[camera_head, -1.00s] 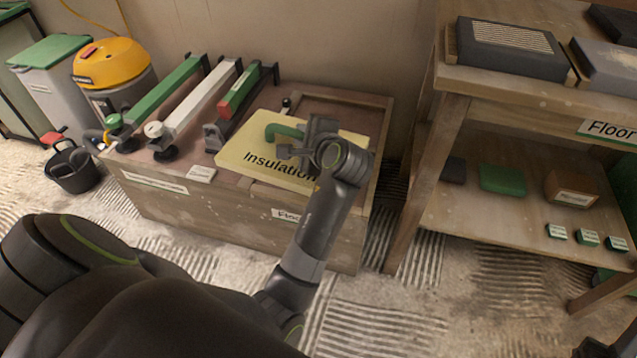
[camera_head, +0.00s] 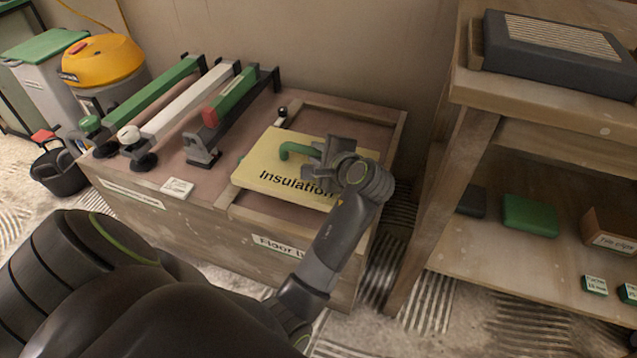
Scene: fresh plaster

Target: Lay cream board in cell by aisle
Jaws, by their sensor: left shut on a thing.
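The cream board (camera_head: 262,172) is a flat pale-yellow slab lettered "Insulation" with a green handle (camera_head: 290,149). It lies roughly level over the wood-edged cell at the right end of the wooden chest (camera_head: 145,199). Whether it rests in the cell or hovers just above it, I cannot tell. The cell's rim (camera_head: 345,106) shows behind the board and at its front left. My left gripper (camera_head: 318,156) is shut on the green handle, and its wrist hides the board's right part. My right gripper is not in view.
Green, white and red-green clamp-like tools (camera_head: 228,107) lie left of the board. A wooden shelf unit (camera_head: 545,105) stands at the right, across a narrow gap. A yellow-topped vacuum (camera_head: 103,62) and black bucket (camera_head: 60,172) stand at the left.

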